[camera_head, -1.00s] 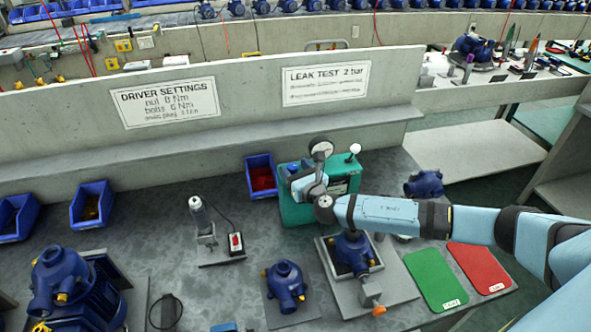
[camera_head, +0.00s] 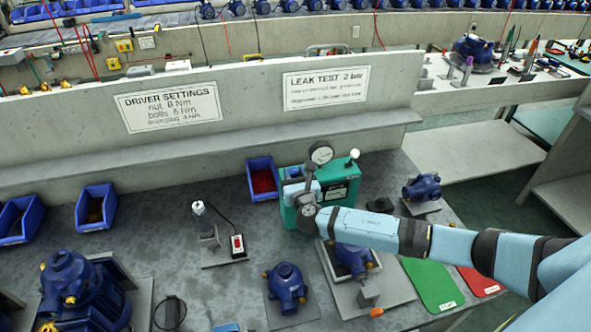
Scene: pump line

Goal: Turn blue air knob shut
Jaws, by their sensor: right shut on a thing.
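The teal leak tester (camera_head: 340,187) stands on the bench at the foot of the concrete wall. It has a round gauge (camera_head: 320,153) on top and a white-tipped lever (camera_head: 352,158) at its right. The blue air knob (camera_head: 294,172) shows in part at the tester's left top. My right gripper (camera_head: 297,185) is at that knob and shut on it; my wrist hides most of the jaws and the tester's front left. My left gripper is out of view.
A blue pump (camera_head: 349,257) sits in a grey fixture below my right forearm. Another blue pump (camera_head: 286,282) stands left of it. A blue bin with red parts (camera_head: 262,178) is close left of the tester. Green (camera_head: 433,284) and red (camera_head: 480,281) mats lie right.

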